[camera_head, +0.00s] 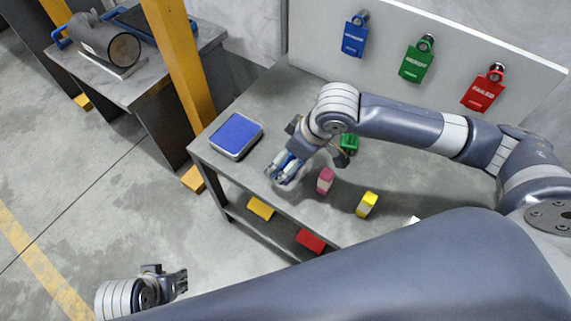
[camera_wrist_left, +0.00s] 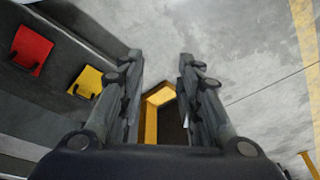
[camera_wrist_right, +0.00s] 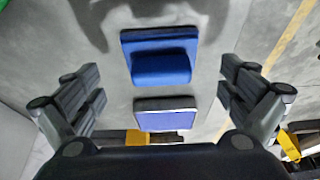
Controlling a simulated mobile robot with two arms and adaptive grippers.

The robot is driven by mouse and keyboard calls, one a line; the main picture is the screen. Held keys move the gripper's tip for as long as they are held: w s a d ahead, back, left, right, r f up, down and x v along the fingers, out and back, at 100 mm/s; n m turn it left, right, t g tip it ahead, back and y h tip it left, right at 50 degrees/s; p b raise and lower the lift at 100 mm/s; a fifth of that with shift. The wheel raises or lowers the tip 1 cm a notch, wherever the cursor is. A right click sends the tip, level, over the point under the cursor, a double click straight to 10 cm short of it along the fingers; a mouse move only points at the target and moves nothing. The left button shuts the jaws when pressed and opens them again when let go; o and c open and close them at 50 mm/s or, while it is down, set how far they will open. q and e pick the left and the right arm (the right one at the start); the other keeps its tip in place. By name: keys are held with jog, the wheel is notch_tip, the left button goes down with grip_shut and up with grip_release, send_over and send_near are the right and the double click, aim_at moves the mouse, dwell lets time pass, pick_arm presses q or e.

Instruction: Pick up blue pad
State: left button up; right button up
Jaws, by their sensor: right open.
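A flat blue pad with a silver rim (camera_head: 235,136) lies at the left end of the grey bench. It also shows in the right wrist view (camera_wrist_right: 166,114). My right gripper (camera_head: 286,170) is low over the bench, to the right of the silver-rimmed pad. Its fingers are wide apart, with both blue things between them in the picture and no grip on either. My left gripper (camera_head: 172,284) is over the floor, open and empty; its spread fingers show in the left wrist view (camera_wrist_left: 160,75).
Pink (camera_head: 325,181), yellow (camera_head: 367,204) and green (camera_head: 349,143) blocks stand on the bench. Blue (camera_head: 355,37), green (camera_head: 416,63) and red (camera_head: 483,93) tags hang on the back board. A yellow post (camera_head: 180,62) rises beside the bench's left end.

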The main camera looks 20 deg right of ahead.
pick_arm(q)
jog(key=shift+b+v, duration=0.35)
jog(key=shift+v, duration=1.7)
pick_arm(e)
jog(key=shift+x, duration=1.4)
pick_arm(q)
jog(key=shift+a, duration=0.1)
pick_arm(e)
jog(key=c, duration=1.2)
